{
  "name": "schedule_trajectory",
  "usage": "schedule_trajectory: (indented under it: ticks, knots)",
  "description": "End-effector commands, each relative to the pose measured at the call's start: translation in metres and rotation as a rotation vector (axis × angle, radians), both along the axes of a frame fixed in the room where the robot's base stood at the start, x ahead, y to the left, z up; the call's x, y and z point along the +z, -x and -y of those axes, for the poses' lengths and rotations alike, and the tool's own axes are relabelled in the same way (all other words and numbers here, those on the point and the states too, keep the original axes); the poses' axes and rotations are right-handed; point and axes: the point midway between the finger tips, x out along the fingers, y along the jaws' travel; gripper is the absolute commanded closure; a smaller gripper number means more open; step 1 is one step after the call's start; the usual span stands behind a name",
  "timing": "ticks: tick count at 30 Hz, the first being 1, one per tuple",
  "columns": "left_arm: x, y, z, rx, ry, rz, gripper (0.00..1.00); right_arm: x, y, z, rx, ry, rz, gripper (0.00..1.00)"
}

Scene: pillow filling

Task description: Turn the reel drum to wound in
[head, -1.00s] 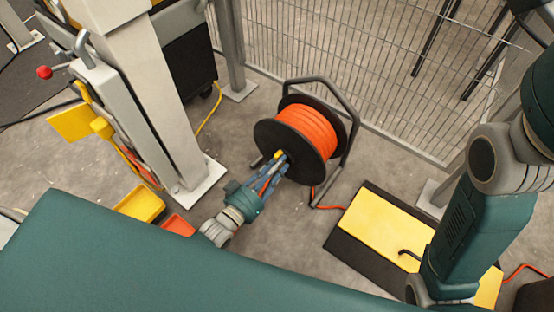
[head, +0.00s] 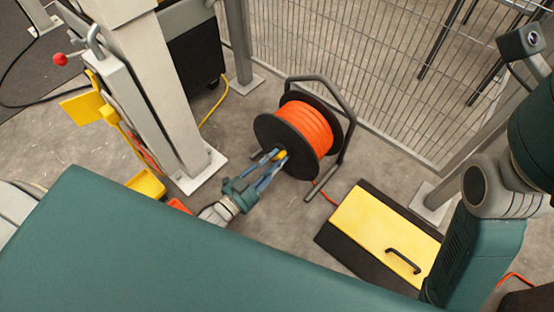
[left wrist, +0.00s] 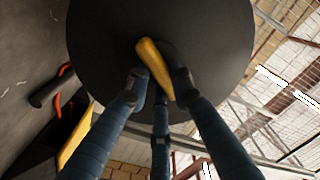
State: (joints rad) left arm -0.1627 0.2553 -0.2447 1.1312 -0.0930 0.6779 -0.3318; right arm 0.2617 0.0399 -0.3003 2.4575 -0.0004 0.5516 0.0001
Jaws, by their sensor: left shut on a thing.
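The reel (head: 309,125) stands on the floor in a dark tube frame, with orange cable wound on its drum between black flanges. A yellow grip (head: 281,154) shows at the middle of its near flange. In the left wrist view the yellow grip (left wrist: 154,68) is tilted against the black flange (left wrist: 215,45). My left gripper (head: 272,161) is at the hub, its blue fingers on either side of the grip and shut on it. The fingers also show in the left wrist view (left wrist: 157,84). My right arm shows at the right, but its gripper is out of view.
A yellow-topped box (head: 375,235) with a black handle lies right of the reel. A wire mesh fence (head: 350,65) runs behind it. A pale post (head: 165,100) stands to the left, with yellow and orange bins at its foot. Bare floor lies between post and reel.

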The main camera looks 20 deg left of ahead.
Motion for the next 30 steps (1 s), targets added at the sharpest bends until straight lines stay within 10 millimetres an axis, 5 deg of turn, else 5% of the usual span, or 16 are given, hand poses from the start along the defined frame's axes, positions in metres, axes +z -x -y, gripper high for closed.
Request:
schedule_trajectory:
  ticks: [24,25,27,30]
  knots:
    - [-0.0034,0.002,0.0011,-0.002,-0.113,0.037,1.0,-0.0027,-0.0032,-0.0003,0.001,0.002,-0.013,0.38]
    - [-0.0034,0.002,0.0011,-0.002,-0.113,0.037,0.74,-0.0027,-0.0031,-0.0002,0.0,0.002,-0.013,0.38]
    - [-0.0032,0.0019,0.0009,-0.002,-0.113,0.037,0.6,-0.0027,-0.0031,-0.0002,0.0,0.002,-0.013,0.38]
    - [-0.0027,0.0014,0.0007,-0.001,-0.113,0.037,0.58,-0.0027,-0.003,-0.0002,0.0,0.002,-0.013,0.38]
